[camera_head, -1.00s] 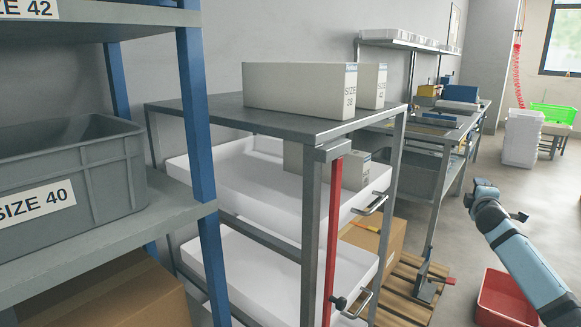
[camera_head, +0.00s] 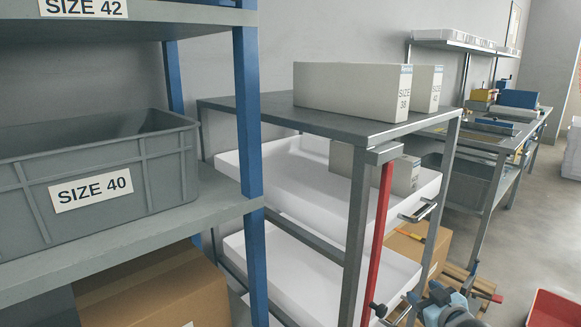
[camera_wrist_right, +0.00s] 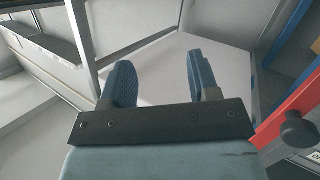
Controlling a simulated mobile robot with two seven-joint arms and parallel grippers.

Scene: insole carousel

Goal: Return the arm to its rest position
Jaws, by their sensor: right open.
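My right arm and gripper (camera_head: 438,293) are low at the bottom right in the head view, near the front of the cart with white trays. A white tray surface (camera_wrist_right: 235,62) lies beyond the fingers. My left gripper is in neither view.
A cart has white trays (camera_head: 318,282), a red bar (camera_head: 379,235) and two boxes (camera_head: 350,92) on top. A shelf holds a grey SIZE 40 bin (camera_head: 100,165) at left. A red crate (camera_head: 555,310) stands on the floor at right.

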